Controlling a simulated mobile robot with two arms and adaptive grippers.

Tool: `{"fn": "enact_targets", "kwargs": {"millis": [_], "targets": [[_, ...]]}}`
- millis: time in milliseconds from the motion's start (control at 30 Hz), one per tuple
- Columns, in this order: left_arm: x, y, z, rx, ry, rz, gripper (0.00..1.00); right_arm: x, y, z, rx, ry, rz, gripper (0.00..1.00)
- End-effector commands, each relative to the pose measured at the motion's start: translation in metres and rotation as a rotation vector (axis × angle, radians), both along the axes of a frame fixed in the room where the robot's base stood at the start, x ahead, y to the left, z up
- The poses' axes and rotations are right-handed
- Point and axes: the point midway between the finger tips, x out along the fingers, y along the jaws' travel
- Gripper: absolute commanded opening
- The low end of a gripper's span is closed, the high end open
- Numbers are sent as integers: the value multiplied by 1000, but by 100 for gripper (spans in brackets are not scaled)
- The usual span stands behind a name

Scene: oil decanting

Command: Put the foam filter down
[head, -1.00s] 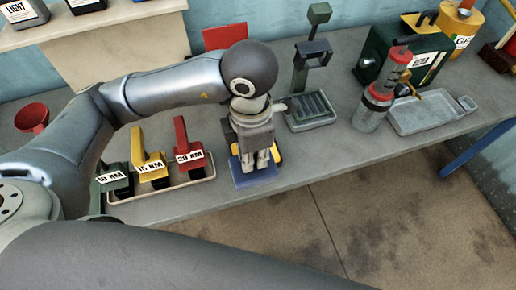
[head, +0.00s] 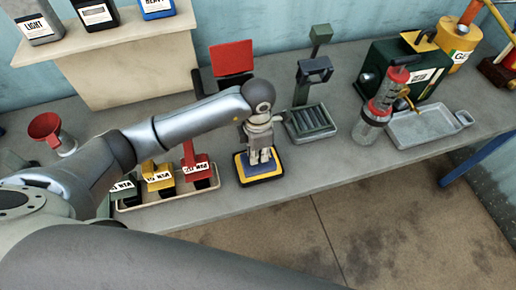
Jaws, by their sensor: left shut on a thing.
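The foam filter (head: 262,171) is a flat blue piece under my left gripper (head: 261,160), in the middle of the head view. My left gripper points down and is shut on it, hiding part of its top. The filter lies within the outline of a dark mat with a yellow border (head: 262,181). I cannot tell whether its whole underside touches the mat. My right gripper is not in view.
Left of the mat, a tray (head: 150,204) holds green, yellow and red labelled tools. A dark green stand (head: 312,122) is behind right. Farther right are a clear cylinder (head: 370,125) and a grey pan (head: 425,127). A red funnel (head: 45,125) is at left.

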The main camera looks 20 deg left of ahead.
Motion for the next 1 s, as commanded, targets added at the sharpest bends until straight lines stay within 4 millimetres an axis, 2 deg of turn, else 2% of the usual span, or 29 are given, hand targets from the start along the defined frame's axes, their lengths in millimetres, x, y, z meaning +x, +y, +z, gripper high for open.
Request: {"fn": "enact_targets", "kwargs": {"millis": [367,400,567,867,967,1000], "targets": [[0,0,-6,0,-1,0,0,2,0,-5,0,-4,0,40],[0,0,-5,0,-1,0,18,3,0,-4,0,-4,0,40],[0,0,-4,0,0,0,37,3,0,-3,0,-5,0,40],[0,0,-4,0,0,0,37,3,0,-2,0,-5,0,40],[0,0,1,-1,0,1,37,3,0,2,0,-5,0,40],[1,-1,3,-1,-3,0,37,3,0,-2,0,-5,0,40]]}}
